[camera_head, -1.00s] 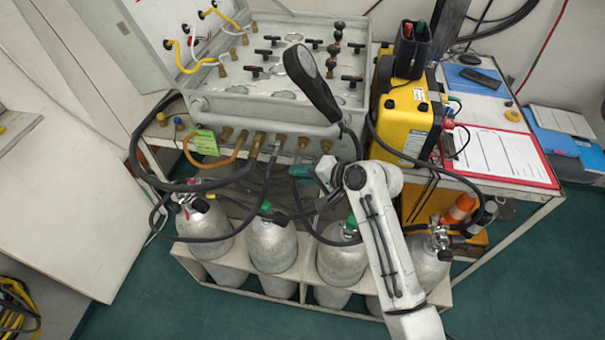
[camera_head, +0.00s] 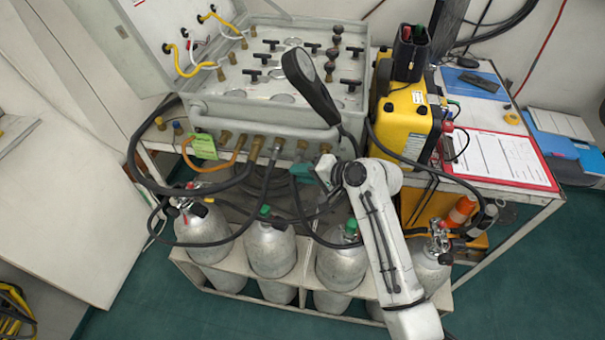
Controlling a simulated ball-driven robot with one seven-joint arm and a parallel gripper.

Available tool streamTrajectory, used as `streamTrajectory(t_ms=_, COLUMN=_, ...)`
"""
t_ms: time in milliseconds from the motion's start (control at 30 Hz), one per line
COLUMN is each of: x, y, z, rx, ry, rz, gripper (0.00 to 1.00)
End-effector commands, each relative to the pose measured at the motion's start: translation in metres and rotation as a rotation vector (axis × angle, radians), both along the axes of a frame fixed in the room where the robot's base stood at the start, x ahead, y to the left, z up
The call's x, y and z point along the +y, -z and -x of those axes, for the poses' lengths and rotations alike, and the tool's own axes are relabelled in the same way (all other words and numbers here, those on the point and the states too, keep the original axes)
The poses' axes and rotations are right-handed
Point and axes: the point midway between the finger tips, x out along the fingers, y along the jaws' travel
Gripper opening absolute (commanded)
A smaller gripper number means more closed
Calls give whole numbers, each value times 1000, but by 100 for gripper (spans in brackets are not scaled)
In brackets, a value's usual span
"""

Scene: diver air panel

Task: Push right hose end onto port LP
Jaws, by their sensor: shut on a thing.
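The grey air panel (camera_head: 270,85) stands on the bench with a row of brass ports along its front face. Port labels are too small to read, so I cannot tell which port is LP. My gripper (camera_head: 302,171) is just below the right part of this row, its teal fingers partly hidden by my wrist. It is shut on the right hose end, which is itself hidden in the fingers. A black hose (camera_head: 303,215) hangs down from there toward the cylinders. Contact between the hose end and a port cannot be made out.
Several grey cylinders (camera_head: 271,250) stand in a rack below the bench. A yellow case (camera_head: 404,125) stands at right.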

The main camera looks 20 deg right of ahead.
Motion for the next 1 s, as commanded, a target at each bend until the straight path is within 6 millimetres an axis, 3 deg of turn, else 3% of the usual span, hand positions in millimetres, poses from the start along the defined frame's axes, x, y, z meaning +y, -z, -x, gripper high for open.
streamTrajectory(t_ms=933, x=-8, y=-2, z=-10, rx=-7, ry=7, rz=1, gripper=0)
streamTrajectory(t_ms=967, x=-9, y=-3, z=-10, rx=-7, ry=7, rz=1, gripper=22)
streamTrajectory(t_ms=1000, x=-9, y=-3, z=-10, rx=-7, ry=7, rz=1, gripper=25)
